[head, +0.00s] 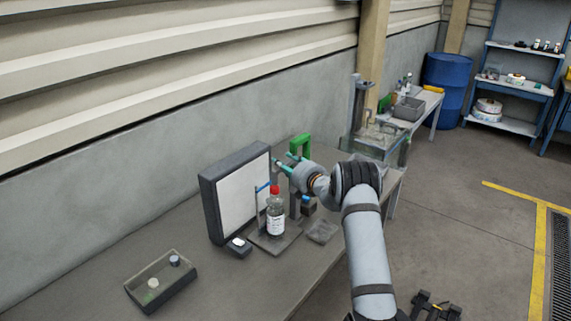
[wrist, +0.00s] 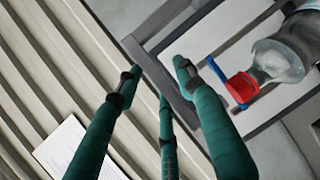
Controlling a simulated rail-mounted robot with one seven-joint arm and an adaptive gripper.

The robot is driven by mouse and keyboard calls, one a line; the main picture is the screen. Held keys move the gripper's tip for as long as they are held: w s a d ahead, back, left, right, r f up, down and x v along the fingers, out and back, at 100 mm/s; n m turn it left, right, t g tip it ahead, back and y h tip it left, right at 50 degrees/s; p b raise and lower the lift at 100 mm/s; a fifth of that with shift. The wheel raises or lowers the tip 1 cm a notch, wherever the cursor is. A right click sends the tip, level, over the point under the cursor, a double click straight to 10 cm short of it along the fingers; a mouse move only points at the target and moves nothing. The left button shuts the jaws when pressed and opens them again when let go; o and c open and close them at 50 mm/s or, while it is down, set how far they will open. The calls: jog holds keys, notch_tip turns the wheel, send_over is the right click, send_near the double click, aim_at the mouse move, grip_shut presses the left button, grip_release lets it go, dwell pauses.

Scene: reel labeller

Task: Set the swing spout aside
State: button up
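A blue bar (head: 263,187) on a thin upright stands beside a bottle with a red cap (head: 275,214); I take it for the swing spout, but cannot be sure. In the wrist view the blue bar (wrist: 216,72) lies beside the red cap (wrist: 241,87), right of my fingers. My gripper (head: 277,163), with teal fingers, is above and a little right of the bar in the head view. In the wrist view my gripper (wrist: 157,78) has its three fingers spread, with nothing between them. The bar's lower mounting is partly hidden by the bottle.
The bottle stands on a dark base plate (head: 266,240) before a white panel in a dark frame (head: 207,205). A green bracket (head: 300,143) is just behind my gripper. A shallow tray (head: 161,282) sits front left. The bench between has free room.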

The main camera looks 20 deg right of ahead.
jog(key=shift+c, duration=0.8)
jog(key=c, duration=0.7)
grip_shut()
